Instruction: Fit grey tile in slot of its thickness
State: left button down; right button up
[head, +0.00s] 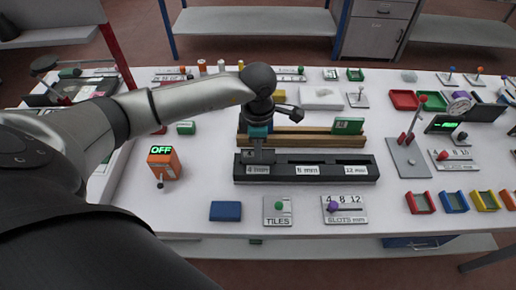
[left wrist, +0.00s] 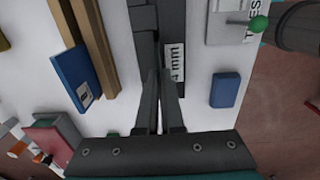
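The black slot block (head: 307,179) lies on the white table, with labels reading 4 mm, 8 mm and 12 mm along its front. My left gripper (head: 258,144) is over its left end, pointing down. Its fingers (left wrist: 159,100) are close together on the grey tile (head: 258,156), which stands at the 4 mm slot, near the 4 mm label (left wrist: 175,62). The tile is seen nearly edge-on and partly hidden by the fingers in the left wrist view. I cannot tell how deep it sits. My right gripper is not in view.
A blue block (head: 225,211), a TILES lever plate (head: 277,218) and an orange OFF box (head: 164,163) stand nearby.

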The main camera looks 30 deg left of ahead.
pick_arm(q)
jog(key=shift+f+b, duration=0.35)
jog(key=c, duration=1)
grip_release()
jog(key=shift+r, duration=0.1)
notch_tip(320, 180, up, 15)
jog(key=shift+s+d, duration=0.1)
jog(key=shift+s, duration=0.05)
jog(key=shift+s, duration=0.1)
